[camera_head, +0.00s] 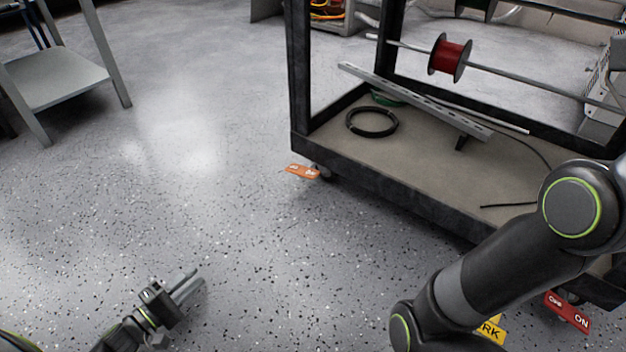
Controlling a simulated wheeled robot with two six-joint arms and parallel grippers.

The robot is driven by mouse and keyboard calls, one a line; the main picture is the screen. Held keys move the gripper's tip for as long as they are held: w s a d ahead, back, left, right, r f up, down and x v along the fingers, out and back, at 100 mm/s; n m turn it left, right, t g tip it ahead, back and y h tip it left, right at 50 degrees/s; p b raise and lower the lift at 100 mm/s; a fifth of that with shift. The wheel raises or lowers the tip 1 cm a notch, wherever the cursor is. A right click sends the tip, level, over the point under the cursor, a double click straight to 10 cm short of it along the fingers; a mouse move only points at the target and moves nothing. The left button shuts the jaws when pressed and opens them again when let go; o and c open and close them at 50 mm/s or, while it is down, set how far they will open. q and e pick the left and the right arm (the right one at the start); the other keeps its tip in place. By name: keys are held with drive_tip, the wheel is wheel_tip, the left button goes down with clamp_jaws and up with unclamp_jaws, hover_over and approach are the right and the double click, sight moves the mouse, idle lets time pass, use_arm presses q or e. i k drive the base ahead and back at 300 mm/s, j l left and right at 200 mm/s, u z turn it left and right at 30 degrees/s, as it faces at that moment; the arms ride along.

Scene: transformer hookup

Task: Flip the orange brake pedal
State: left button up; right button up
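The orange brake pedal (302,171) sticks out low at the near left corner of the black cart (370,183), beside a caster and just above the floor. It has pale markings on its top. My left gripper (192,284) is at the lower left, over the floor and well apart from the pedal. Its two fingers lie close together in this view, and I cannot tell whether there is a gap; nothing shows between them. My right arm comes in from the right and passes in front of the cart's right part. Its gripper is out of the frame.
The cart carries a red spool (450,58) and a black cable coil (371,122). A grey table (55,80) stands far left. The floor between is clear.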

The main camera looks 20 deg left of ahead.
sight(303, 171)
drive_tip(key=i+l, duration=0.3)
drive_tip(key=i, duration=0.15)
drive_tip(key=i+l, duration=0.25)
drive_tip(key=i, duration=0.2)
